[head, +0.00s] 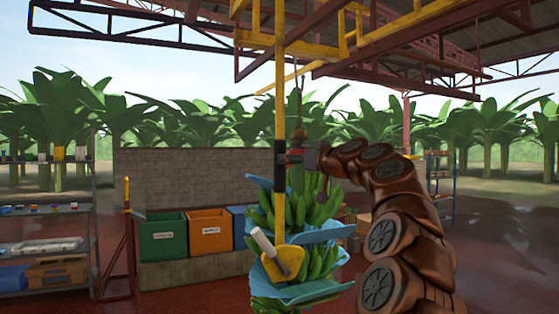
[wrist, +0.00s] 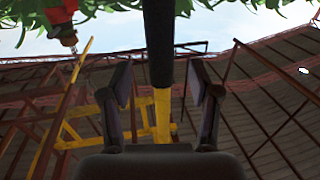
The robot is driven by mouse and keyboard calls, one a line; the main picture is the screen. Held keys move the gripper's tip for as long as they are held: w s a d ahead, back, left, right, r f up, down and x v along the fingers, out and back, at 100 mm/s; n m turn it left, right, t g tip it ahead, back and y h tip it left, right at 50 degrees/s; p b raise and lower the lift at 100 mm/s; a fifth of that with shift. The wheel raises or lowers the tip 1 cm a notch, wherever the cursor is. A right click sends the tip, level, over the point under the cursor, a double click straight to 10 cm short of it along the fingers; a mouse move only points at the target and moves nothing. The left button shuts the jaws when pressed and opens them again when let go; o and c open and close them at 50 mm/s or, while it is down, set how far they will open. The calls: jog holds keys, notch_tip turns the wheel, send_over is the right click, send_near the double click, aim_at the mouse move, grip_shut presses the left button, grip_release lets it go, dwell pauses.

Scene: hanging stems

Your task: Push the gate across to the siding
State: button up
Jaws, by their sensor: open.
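A long yellow pole (head: 280,90) hangs down from the yellow overhead rail work (head: 258,39); I cannot tell which part of that work is the gate. The pole has a dark band at mid-height. My gripper (head: 292,158) is at this band, reaching in from the right. In the wrist view my gripper (wrist: 160,100) is open, with a dark bar (wrist: 160,40) between its fingers and a yellow length (wrist: 162,112) beyond. Whether the fingers touch the bar cannot be told. A yellow plate with a white handle (head: 265,243) shows at the pole's lower end.
A green banana bunch with blue sheets (head: 318,234) hangs close behind the pole and my gripper. Green (head: 163,238) and orange (head: 210,231) bins stand by a block wall (head: 190,175). Shelves (head: 45,208) are at the left.

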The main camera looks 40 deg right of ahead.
jog(key=w+p, duration=0.2)
jog(key=w, duration=0.4)
jog(key=shift+w+d, duration=0.25)
jog(key=shift+d, duration=0.15)
grip_shut()
dwell(0.4)
